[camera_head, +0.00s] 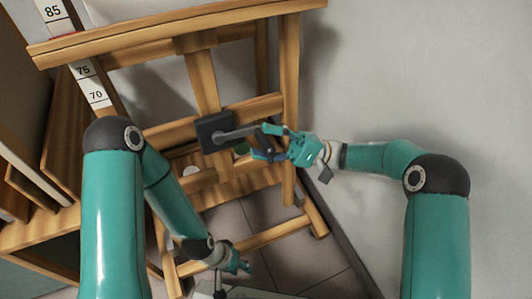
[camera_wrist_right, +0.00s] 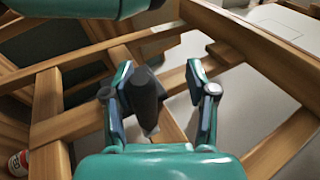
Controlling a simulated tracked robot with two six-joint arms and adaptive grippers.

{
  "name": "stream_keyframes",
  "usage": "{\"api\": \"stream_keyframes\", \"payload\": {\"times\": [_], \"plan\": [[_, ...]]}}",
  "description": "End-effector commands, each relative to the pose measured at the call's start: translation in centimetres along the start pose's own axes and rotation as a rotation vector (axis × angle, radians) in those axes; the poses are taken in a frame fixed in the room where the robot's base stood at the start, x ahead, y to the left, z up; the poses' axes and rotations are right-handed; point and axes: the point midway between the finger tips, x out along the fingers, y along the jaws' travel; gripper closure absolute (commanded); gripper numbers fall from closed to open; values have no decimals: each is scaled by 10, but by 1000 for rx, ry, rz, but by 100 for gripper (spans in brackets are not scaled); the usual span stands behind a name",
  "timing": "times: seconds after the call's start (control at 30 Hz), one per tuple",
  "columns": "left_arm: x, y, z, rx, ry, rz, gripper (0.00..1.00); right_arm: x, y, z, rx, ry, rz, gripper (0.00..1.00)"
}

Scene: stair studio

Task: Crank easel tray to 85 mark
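The wooden easel's tray (camera_head: 180,32) is the wide beam across the top of the head view. It crosses the scale strip (camera_head: 88,82) at the left between the 85 and 75 labels and hides the part between. The crank (camera_head: 235,133) has a dark square hub on the easel and an arm pointing right. My right gripper (camera_head: 268,142) is at its handle end. In the right wrist view the dark crank handle (camera_wrist_right: 147,92) stands between the spread fingers, nearer the left one, with a gap at the right. My left gripper (camera_head: 242,265) is low, apart from the crank; its fingers are unclear.
Wooden shelving (camera_head: 40,228) with upright boards stands at the left. The easel's lower crossbar (camera_head: 245,243) is near my left gripper. A pale wall (camera_head: 420,75) is at the right. A red-and-white can (camera_wrist_right: 17,163) shows in the right wrist view's lower left corner.

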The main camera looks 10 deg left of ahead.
Motion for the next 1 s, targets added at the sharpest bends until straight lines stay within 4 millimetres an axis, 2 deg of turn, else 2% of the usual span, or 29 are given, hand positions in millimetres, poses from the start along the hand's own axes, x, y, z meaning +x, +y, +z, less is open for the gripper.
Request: {"api": "stream_keyframes", "payload": {"times": [0.03, 0.1, 0.3, 0.7, 1.0], "plan": [[0, 0, 0, 0, 0, 0, 63, 5, -11, 3, -6, -3, -1, 49], [0, 0, 0, 0, 0, 0, 63, 10, -20, 5, -4, -4, -1, 49], [0, 0, 0, 0, 0, 0, 63, 18, -36, 9, -2, -4, -2, 49], [1, 0, 0, 0, 0, 0, 63, 18, -38, 9, -2, -3, -3, 49], [9, -3, 0, 0, 0, 0, 63, 0, -33, 8, -2, -1, -4, 49]]}}
